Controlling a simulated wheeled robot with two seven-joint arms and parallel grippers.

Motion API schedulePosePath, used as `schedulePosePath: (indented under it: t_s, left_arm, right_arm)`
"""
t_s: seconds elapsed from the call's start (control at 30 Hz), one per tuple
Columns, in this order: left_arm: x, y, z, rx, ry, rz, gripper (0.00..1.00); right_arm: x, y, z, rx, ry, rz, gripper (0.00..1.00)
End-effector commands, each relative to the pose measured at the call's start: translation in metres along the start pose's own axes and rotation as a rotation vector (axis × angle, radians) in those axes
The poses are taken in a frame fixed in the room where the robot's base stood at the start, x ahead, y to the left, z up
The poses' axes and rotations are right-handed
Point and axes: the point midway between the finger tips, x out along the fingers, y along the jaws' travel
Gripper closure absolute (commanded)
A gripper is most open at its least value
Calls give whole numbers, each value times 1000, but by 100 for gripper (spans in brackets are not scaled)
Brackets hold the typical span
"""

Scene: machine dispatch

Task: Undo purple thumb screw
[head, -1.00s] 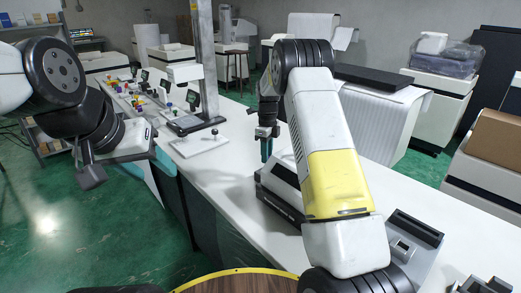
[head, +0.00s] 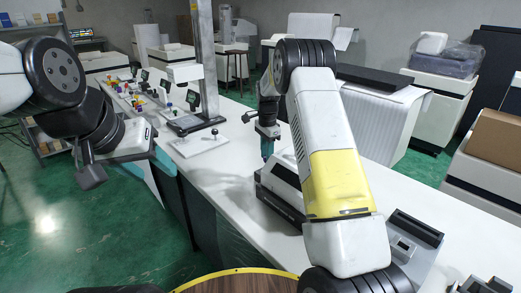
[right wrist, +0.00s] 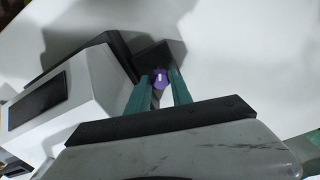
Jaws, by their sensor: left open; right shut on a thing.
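The purple thumb screw (right wrist: 160,80) shows in the right wrist view, between the teal fingertips of my right gripper (right wrist: 162,88). It sits by a dark part (right wrist: 157,58) at the end of a white and black machine (right wrist: 60,95). My right gripper is shut on the screw. In the head view my right gripper (head: 267,152) points down at the far left end of that machine (head: 280,187), and the screw is hidden there. My left gripper (head: 90,175) is open and empty, out over the floor left of the table.
The long white table (head: 215,180) is clear left of the machine. A white plate with a black-topped post (head: 200,141), a tall grey column (head: 205,60) and several small coloured items stand further back. Another grey device (head: 410,245) is at the right.

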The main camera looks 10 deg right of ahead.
Motion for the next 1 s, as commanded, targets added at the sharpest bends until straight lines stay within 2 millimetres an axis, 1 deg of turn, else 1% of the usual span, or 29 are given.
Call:
schedulePosePath:
  t_s: [1.0]
  left_arm:
    - [0,0,0,0,0,0,48]
  right_arm:
    - [-2,-1,-2,-965,4,-4,100]
